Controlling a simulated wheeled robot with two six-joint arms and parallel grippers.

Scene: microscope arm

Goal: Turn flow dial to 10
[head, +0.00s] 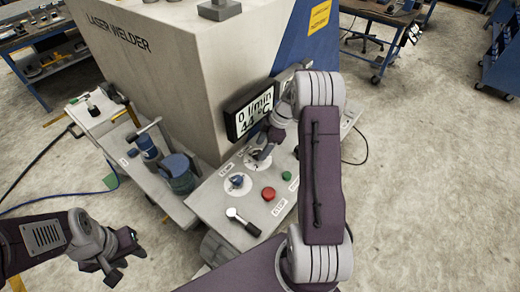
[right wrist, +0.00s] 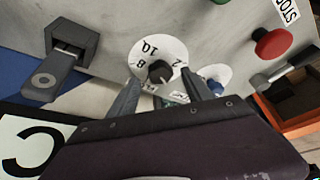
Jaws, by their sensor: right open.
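A dial with a black knob (right wrist: 160,72) on a white scale marked 2, 8 and 10 shows in the right wrist view; it appears to be the flow dial. My right gripper (right wrist: 160,79) is open, its fingers on either side of the knob; I cannot tell whether they touch it. In the head view my right gripper (head: 262,151) is over this dial on the sloped panel (head: 215,203), partly covering it. The display (head: 251,110) reads 0 l/min and 44 °C. My left gripper (head: 118,262) is away from the panel at lower left; its jaw opening is unclear.
A blue-knobbed dial (head: 237,181), a red button (head: 268,193) by a STOP label, a green button (head: 286,175) and a lever (head: 238,217) are close by on the panel. A side bench (head: 150,180) with blue-and-grey fixtures stands left. Open floor lies right.

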